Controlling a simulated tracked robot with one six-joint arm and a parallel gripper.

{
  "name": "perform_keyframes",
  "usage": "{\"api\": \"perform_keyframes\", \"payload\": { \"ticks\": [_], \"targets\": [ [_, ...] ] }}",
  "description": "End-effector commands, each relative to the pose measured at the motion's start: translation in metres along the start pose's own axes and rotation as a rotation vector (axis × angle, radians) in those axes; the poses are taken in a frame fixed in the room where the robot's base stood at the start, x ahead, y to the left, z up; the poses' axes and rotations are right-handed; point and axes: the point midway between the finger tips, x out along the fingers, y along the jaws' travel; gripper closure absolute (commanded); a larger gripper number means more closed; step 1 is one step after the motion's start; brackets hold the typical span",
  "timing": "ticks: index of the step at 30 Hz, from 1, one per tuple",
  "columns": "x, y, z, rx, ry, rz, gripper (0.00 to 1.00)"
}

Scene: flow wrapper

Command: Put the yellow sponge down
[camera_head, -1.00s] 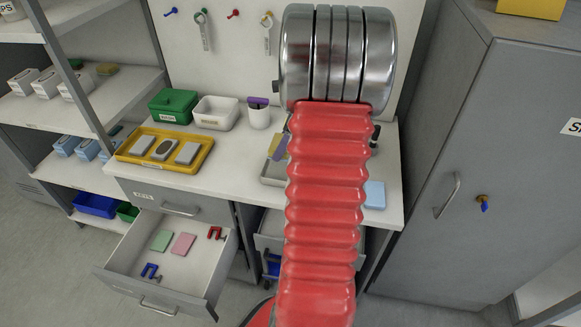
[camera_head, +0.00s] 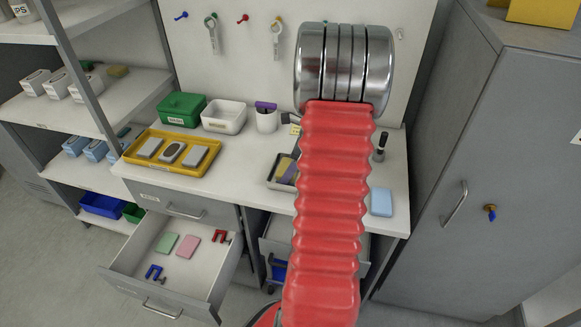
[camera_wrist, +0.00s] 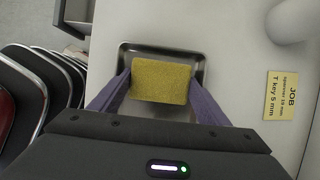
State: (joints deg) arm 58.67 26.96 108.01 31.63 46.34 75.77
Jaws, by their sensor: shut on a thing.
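The yellow sponge (camera_wrist: 161,79) is held between the purple fingers of my gripper (camera_wrist: 160,84), which is shut on it. In the wrist view it sits over the shallow metal tray (camera_wrist: 160,48), inside the tray's outline. I cannot tell whether its underside touches the tray floor. In the head view the tray (camera_head: 273,184) is on the worktop, partly hidden behind my red arm. A finger of my gripper shows at the tray there.
A yellow job card (camera_wrist: 282,95) lies right of the tray. A light blue block (camera_head: 381,202) is on the worktop's right. A yellow tray (camera_head: 131,155) with grey items stands left. An open drawer (camera_head: 205,262) juts out below, and a grey cabinet (camera_head: 480,130) stands right.

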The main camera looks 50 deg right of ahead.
Motion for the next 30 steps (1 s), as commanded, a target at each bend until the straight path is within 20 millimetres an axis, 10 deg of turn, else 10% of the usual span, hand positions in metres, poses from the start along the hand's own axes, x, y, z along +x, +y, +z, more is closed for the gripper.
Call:
{"api": "perform_keyframes", "payload": {
  "ticks": [12, 13, 16, 30],
  "targets": [
    [0.005, 0.000, -0.002, -0.002, 0.000, 0.001, 0.52],
    [0.005, 0.000, -0.002, -0.002, 0.000, 0.000, 0.29],
    [0.005, 0.000, -0.002, -0.002, 0.000, 0.000, 0.23],
    [-0.009, -0.001, -0.001, -0.002, -0.001, -0.003, 0.23]
  ]
}}
